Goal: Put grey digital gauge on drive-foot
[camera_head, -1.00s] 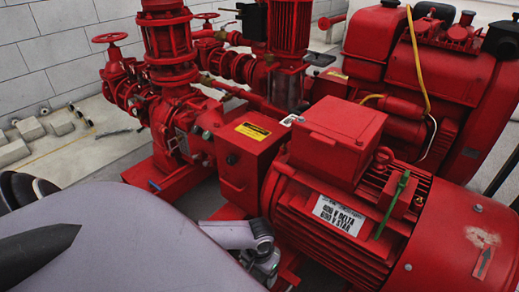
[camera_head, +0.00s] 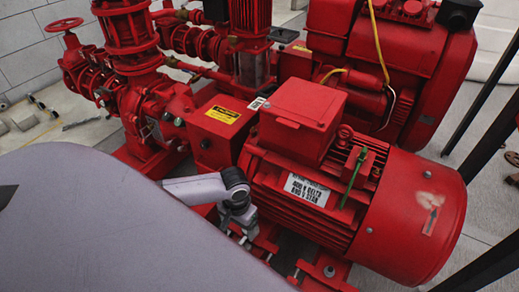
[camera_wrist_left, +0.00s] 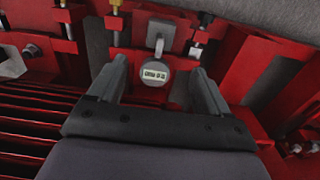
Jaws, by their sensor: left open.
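The grey digital gauge (camera_wrist_left: 155,73) shows in the left wrist view. It has a round face with a small lit readout, and a grey upright part stands just beyond it. My left gripper (camera_wrist_left: 156,88) is open, with one finger on each side of the gauge; I cannot tell whether they touch it. In the head view my left gripper (camera_head: 240,212) is low beside the red motor (camera_head: 345,195), and the gauge cannot be made out there. Red feet (camera_head: 325,272) show under the motor, but I cannot tell which one is the drive-foot. My right gripper is not in view.
A red box with a yellow label (camera_head: 215,125) stands left of the motor. Red pump pipes (camera_head: 130,75) rise behind it, and a large red engine (camera_head: 400,50) stands at the back. The red frame and bolts crowd the gripper.

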